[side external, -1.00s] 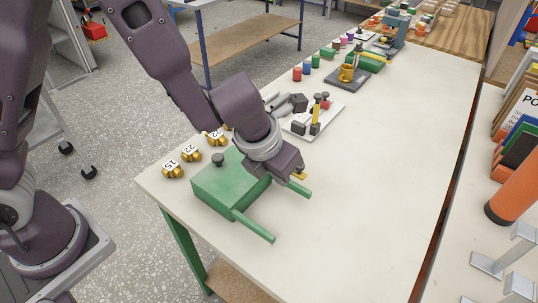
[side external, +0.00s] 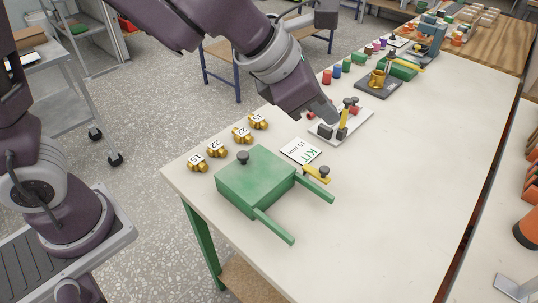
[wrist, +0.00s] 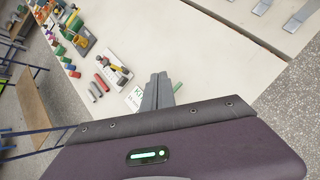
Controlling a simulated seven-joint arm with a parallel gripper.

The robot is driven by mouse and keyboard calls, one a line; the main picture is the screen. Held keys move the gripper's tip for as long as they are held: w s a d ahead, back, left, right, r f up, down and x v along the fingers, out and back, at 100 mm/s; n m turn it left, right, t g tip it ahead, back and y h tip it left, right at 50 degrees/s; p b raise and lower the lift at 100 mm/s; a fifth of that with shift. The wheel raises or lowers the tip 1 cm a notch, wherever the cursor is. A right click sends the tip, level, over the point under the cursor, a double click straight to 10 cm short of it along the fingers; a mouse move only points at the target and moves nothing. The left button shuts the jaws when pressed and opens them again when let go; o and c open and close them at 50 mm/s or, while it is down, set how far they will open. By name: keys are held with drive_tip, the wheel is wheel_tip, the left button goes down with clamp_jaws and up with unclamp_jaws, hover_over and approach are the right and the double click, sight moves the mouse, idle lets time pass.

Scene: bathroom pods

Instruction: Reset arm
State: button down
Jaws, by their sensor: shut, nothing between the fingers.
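My gripper (side external: 331,116) is raised above the white table (side external: 370,215), shut and empty. In the side view its fingertips overlap the white plate (side external: 352,128) with the tools on it. In the wrist view my gripper (wrist: 158,82) shows as grey fingers pressed together, pointing over the table. The green box (side external: 255,180) with a black knob and two green bars stands on the near left of the table, apart from my gripper.
Several brass fittings (side external: 216,149) with number tags line the left table edge. A KIT card (side external: 301,151) and a yellow piece with a black knob (side external: 317,173) lie beside the green box. A dark stand (side external: 378,88) is farther back. The table's right side is clear.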

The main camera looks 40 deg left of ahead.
drive_tip(key=s+a+r+m+t+h, duration=0.1)
drive_tip(key=s+r+m+h, duration=0.2)
drive_tip(key=s+r+m, duration=0.55)
drive_tip(key=s+a+f+m+g+y, duration=0.1)
drive_tip(key=s+a+f+m+y, duration=0.2)
drive_tip(key=s+a+m, duration=0.4)
drive_tip(key=s+a+f+m+g+y, duration=0.2)
drive_tip(key=s+a+f+m+y, duration=0.1)
drive_tip(key=s+a+m, duration=0.4)
drive_tip(key=a+f+m, duration=0.1)
drive_tip(key=a+m, duration=0.2)
drive_tip(key=m, duration=0.2)
drive_tip(key=shift+m, duration=0.35)
drive_tip(key=shift+a, duration=0.1)
